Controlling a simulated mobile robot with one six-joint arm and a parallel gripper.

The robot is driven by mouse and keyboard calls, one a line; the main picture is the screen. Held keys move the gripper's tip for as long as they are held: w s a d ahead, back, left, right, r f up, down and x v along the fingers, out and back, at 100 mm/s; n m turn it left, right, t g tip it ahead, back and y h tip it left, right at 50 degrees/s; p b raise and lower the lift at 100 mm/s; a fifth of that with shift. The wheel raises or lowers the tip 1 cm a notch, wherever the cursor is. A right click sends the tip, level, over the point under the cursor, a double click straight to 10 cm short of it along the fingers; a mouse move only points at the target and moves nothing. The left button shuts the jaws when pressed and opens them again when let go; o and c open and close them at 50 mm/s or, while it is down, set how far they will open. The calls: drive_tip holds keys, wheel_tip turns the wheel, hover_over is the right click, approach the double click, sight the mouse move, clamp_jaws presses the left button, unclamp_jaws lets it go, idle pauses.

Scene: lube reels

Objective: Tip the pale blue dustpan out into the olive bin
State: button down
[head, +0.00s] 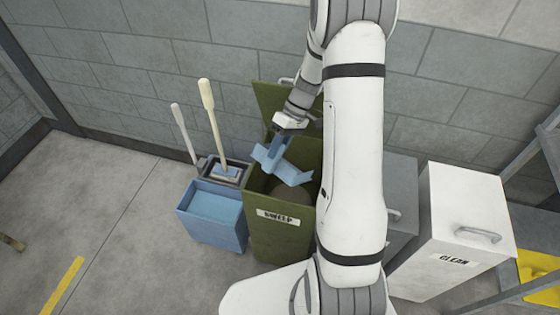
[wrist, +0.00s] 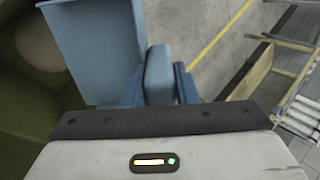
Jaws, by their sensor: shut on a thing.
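The pale blue dustpan (head: 290,172) is over the open mouth of the olive bin (head: 262,228), tilted in the head view. My gripper (head: 280,135) is shut on its handle. In the wrist view the handle (wrist: 159,72) sits between the two fingers, and the pan (wrist: 92,45) extends to the upper left. The bin's olive inside (wrist: 25,110) shows at the left of that view. A rounded grey-brown shape lies inside the bin. I cannot tell whether anything is in the pan.
The bin's raised lid (head: 268,98) leans towards the wall. A blue bucket (head: 215,232) stands left of the bin, with two long-handled tools behind it. A grey bin (head: 401,252) and a white bin labelled CLEAN (head: 465,215) stand right. Floor at left is mostly clear.

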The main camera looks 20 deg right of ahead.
wheel_tip(320, 180, up, 7)
drive_tip(key=t+h+p, duration=0.1)
drive_tip(key=h, duration=0.1)
drive_tip(key=t+h, duration=0.1)
drive_tip(key=h, duration=0.2)
drive_tip(key=shift+a+f+t+p, duration=0.1)
drive_tip(key=shift+t+p, duration=0.25)
drive_tip(key=shift+t, duration=0.05)
drive_tip(key=shift+r+t+h, duration=0.3)
drive_tip(key=shift+r+h, duration=0.3)
drive_tip(key=shift+r, duration=0.05)
drive_tip(key=shift+f, duration=0.1)
